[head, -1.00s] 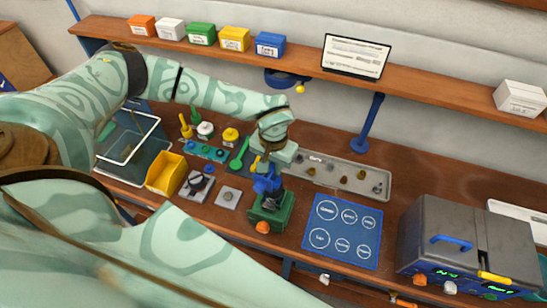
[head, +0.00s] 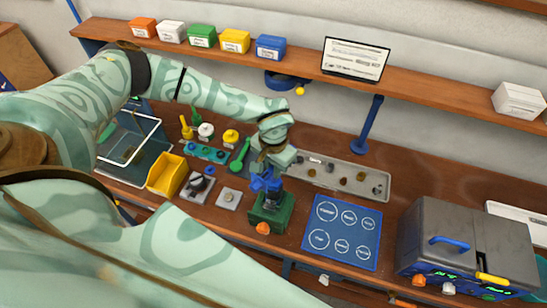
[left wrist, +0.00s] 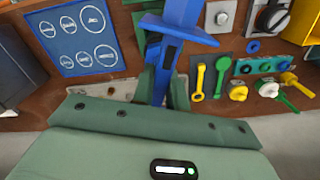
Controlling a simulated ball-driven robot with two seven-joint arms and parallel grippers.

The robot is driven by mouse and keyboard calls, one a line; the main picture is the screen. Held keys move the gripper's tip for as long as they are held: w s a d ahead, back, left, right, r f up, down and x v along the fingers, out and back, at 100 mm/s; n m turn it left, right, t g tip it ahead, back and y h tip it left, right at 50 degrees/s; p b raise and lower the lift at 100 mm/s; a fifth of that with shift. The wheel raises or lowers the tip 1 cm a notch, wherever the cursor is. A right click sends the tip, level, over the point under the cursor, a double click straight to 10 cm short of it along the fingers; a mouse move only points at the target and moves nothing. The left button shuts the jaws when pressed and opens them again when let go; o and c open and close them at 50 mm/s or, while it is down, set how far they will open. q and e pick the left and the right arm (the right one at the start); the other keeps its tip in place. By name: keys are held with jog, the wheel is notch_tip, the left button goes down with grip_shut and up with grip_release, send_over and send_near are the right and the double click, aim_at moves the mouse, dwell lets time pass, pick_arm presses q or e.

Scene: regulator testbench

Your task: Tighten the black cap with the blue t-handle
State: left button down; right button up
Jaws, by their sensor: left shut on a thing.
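My left gripper (head: 270,172) is shut on the blue t-handle (head: 262,184). The t-handle stands over the green block (head: 270,212) near the front edge of the bench. In the left wrist view, the t-handle's blue shaft (left wrist: 162,75) runs between the fingers, and its crossbar lies past them. I cannot make out the black cap; the gripper and handle cover the spot above the block. I cannot tell whether the handle's tip is seated on a cap. My right gripper is not in view.
A blue mat with white circles (head: 343,230) and a grey machine (head: 465,240) lie to the right. A yellow bin (head: 166,174), a plate with a black knob (head: 197,186) and a small grey plate (head: 228,198) lie left. A grey tray (head: 340,176) lies behind.

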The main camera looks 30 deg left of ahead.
pick_arm(q)
jog(key=shift+m, duration=0.5)
jog(key=shift+m+p, duration=0.45)
jog(key=shift+m, duration=0.35)
jog(key=shift+m, duration=0.8)
jog(key=shift+p, duration=0.3)
jog(key=shift+m, duration=0.4)
jog(key=shift+w+m, duration=0.1)
jog(key=shift+m, duration=0.3)
